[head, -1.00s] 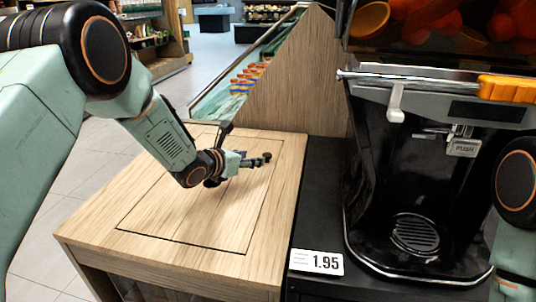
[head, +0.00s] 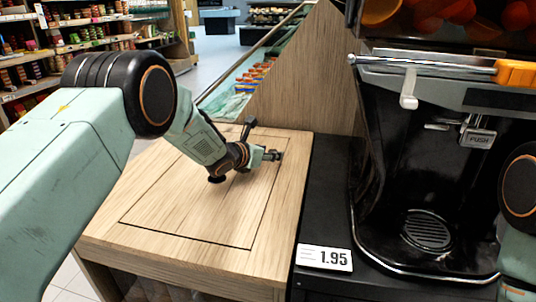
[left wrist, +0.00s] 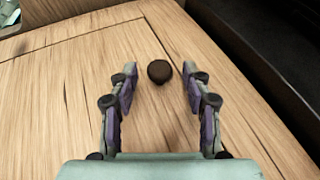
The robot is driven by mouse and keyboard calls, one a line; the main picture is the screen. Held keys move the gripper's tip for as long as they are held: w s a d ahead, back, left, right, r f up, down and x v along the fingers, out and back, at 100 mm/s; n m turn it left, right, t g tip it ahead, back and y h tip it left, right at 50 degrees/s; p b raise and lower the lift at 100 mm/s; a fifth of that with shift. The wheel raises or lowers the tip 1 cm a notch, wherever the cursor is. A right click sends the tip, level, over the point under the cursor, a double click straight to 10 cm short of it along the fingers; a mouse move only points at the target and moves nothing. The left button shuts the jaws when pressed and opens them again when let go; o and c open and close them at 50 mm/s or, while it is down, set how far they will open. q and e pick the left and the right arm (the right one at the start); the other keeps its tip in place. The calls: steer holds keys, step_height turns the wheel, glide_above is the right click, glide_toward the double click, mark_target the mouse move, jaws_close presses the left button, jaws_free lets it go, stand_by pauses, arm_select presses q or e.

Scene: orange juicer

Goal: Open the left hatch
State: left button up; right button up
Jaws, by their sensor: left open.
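The left hatch (head: 190,215) is a wooden panel set flush in the top of the wooden counter, outlined by a dark seam. It lies flat and closed. A round dark knob (left wrist: 159,71) stands on the wood in the left wrist view, just ahead of and between my fingertips. My left gripper (head: 272,155) is low over the far right part of the panel. My right gripper is out of view; only part of my right arm shows at the right edge.
A black juicer (head: 425,170) with an orange-handled bar stands on a dark counter to the right. A price sign (head: 324,258) reading 1.95 lies at its front. A wooden divider (head: 305,85) rises behind the counter. Store shelves (head: 75,45) stand at the back left.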

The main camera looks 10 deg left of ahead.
arm_select(q)
jaws_close()
stand_by(0.5)
